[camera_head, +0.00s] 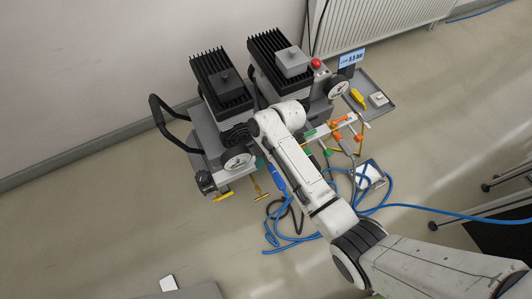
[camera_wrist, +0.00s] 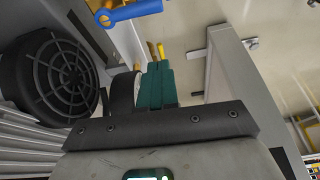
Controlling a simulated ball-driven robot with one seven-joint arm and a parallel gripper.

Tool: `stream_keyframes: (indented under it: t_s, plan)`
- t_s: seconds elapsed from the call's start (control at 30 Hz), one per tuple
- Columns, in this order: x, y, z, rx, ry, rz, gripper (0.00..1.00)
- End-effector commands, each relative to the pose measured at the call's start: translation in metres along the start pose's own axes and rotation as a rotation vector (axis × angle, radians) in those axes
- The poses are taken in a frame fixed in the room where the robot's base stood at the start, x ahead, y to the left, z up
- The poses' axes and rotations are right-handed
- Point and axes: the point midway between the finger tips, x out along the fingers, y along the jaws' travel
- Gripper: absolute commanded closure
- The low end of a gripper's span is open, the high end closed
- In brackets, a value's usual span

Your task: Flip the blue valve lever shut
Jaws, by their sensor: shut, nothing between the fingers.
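The blue valve lever (camera_wrist: 130,12) shows at the top of the wrist view, with a round blue hub at its left end. In the head view a blue handle (camera_head: 278,179) sits just left of my forearm, pointing down and to the right. My gripper (camera_wrist: 157,68) shows teal fingers pressed together with nothing between them. The fingertips are below and to the right of the lever in the wrist view, apart from it in the picture. In the head view my white arm covers part of the area around the lever.
A machine with two black finned blocks (camera_head: 221,80) stands by the wall. A black fan grille (camera_wrist: 66,70) is left of my fingers and a grey frame (camera_wrist: 240,75) is to the right. Yellow handles (camera_head: 262,191), colored valves (camera_head: 338,137) and blue hose (camera_head: 420,209) are nearby.

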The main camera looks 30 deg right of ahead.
Motion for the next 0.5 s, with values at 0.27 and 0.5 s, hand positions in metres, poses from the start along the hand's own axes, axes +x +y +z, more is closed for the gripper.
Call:
stream_keyframes:
  t_s: [0.27,0.5]
  plan:
    - [0.027,0.001,0.02,0.004,0.0,0.003,1.0]
    - [0.025,0.0,0.038,0.002,0.0,0.001,1.0]
